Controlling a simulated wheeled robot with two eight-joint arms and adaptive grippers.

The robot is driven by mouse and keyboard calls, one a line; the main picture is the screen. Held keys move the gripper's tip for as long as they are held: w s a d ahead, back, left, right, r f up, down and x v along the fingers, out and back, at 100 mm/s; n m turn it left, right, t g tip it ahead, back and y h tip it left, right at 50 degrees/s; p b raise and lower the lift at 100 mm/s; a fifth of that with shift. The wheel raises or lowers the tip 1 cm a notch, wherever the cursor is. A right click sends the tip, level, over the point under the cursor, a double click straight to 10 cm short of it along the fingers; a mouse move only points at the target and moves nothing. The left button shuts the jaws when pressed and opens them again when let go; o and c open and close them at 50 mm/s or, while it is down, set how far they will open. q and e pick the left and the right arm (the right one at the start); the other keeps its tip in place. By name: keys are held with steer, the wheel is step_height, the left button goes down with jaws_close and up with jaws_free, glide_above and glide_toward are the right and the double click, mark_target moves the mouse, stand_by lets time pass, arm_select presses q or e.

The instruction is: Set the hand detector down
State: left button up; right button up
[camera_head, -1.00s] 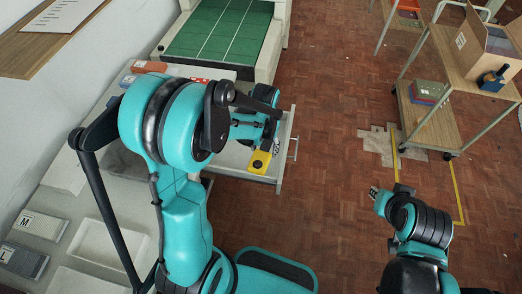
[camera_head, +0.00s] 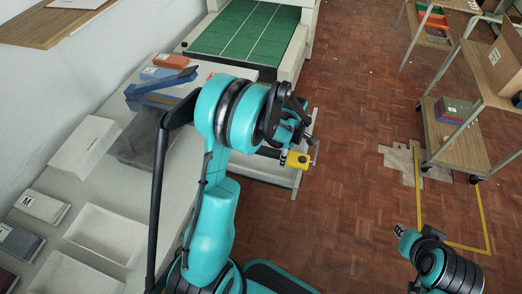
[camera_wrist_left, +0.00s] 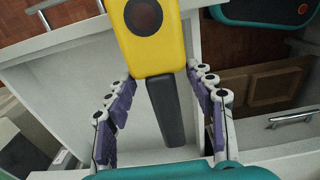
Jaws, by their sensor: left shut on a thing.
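The hand detector (camera_head: 297,161) has a yellow body with a dark round spot and a dark handle. My left gripper (camera_head: 280,154) is shut on it. In the left wrist view the yellow body (camera_wrist_left: 155,45) points away from me, and the dark handle lies between the purple-padded fingers of my left gripper (camera_wrist_left: 163,115). The detector is over the front part of an open white drawer (camera_head: 262,175); whether it touches the drawer I cannot tell. My right gripper (camera_head: 400,230) is over the floor at the right; its fingers are too small to read.
A bench (camera_head: 188,205) with trays and small boxes runs along the left. A green belt (camera_head: 245,35) stands at the back. A wheeled shelf cart (camera_head: 460,150) is at the right. The wooden floor between drawer and cart is clear.

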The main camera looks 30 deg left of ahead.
arm_select(q)
steer(key=b, duration=0.4)
glide_above(262, 161)
step_height(262, 161, down, 6)
steer(key=shift+w+d+f, duration=0.1)
steer(key=shift+w+f, duration=0.05)
steer(key=shift+f, duration=0.05)
steer(key=shift+f+b, duration=0.7)
steer(key=shift+f, duration=1.2)
steer(key=shift+f, duration=0.2)
steer(key=o, duration=1.3)
steer(key=shift+r, duration=0.1)
